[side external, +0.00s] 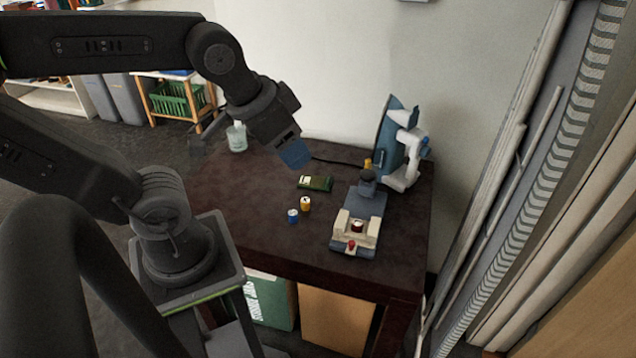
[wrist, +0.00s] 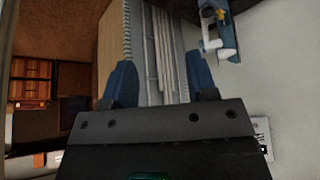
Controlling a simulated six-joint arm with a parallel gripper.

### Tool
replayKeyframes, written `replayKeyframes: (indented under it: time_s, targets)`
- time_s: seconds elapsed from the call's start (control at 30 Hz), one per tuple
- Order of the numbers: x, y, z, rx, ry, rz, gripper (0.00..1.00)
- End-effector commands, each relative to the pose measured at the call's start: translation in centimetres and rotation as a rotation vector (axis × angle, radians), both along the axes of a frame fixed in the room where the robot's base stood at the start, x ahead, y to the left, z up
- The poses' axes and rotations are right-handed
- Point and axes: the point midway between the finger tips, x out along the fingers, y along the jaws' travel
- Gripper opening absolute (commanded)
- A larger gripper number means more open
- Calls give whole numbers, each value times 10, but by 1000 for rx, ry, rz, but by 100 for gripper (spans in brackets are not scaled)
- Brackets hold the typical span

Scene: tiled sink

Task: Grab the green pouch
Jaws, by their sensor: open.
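The green pouch (side external: 316,183) lies flat on the dark brown table, near its middle, in the side external view. It is small and dark green with a pale patch on its left part. My gripper (side external: 297,155) is above the table, up and to the left of the pouch, and apart from it. In the wrist view my gripper (wrist: 160,82) shows two blue fingers spread wide with nothing between them. The pouch does not show in the wrist view.
A blue can (side external: 293,215) and an orange can (side external: 305,204) stand in front of the pouch. A beige and blue device (side external: 357,228) stands to the right. A blue-white machine (side external: 400,145) is behind it. A clear bottle (side external: 237,137) stands at the back left.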

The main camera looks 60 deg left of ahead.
Motion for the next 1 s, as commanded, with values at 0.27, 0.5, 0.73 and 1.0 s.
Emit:
replayKeyframes:
  time_s: [0.27,0.5,0.73,1.0]
  targets:
    - [0,0,0,0,0,0,51]
    - [0,0,0,0,0,0,42]
    - [19,10,-2,6,15,65,42]
    - [102,69,-32,25,52,350,42]
